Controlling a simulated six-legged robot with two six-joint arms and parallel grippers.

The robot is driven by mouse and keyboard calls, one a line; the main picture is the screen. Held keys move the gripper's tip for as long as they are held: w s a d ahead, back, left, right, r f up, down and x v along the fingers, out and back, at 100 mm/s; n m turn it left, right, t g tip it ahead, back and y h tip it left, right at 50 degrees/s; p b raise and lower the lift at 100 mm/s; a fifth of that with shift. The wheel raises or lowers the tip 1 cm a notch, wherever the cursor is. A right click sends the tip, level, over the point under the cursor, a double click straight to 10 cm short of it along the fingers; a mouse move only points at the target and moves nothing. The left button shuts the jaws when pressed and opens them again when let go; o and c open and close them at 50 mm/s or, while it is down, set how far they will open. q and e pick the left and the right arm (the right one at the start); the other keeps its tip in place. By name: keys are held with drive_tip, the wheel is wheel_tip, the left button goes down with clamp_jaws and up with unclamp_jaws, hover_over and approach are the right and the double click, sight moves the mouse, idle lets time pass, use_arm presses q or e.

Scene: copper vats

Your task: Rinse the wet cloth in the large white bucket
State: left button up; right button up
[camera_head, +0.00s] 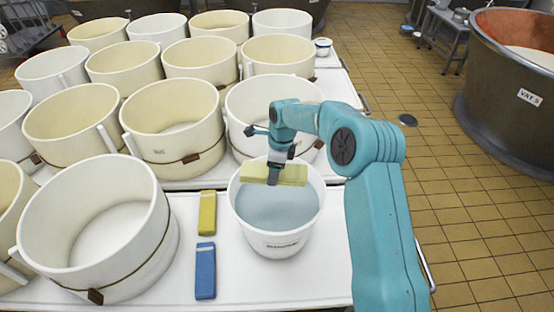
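The large white bucket (282,243) stands on the white table and holds grey-blue water. A pale yellow folded cloth (293,174) is over the bucket's far half. My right gripper (273,179) reaches down onto the middle of this cloth and appears shut on it; the finger on the far side is hidden. The cloth looks level and seems to be above the water, though I cannot tell whether its lower edge touches the surface or the rim. My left gripper is not in view.
Several cream and white hoop moulds (98,230) crowd the tables on the left and behind. A copper vat (510,95) stands at the right beyond open tiled floor (440,190).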

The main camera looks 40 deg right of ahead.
drive_tip(key=shift+w+d+f+m, duration=0.1)
drive_tip(key=shift+d+f+m, duration=0.05)
drive_tip(key=shift+d+m, duration=0.25)
drive_tip(key=shift+f, duration=0.2)
drive_tip(key=shift+a+f+b, duration=0.1)
drive_tip(key=shift+f+b, duration=0.25)
drive_tip(key=shift+b, duration=0.1)
wheel_tip(320, 180, down, 14)
drive_tip(key=b, duration=0.9)
drive_tip(key=shift+f, duration=0.15)
idle(0.8)
wheel_tip(320, 180, up, 16)
drive_tip(key=p, duration=0.9)
drive_tip(key=shift+f, duration=0.1)
idle(0.5)
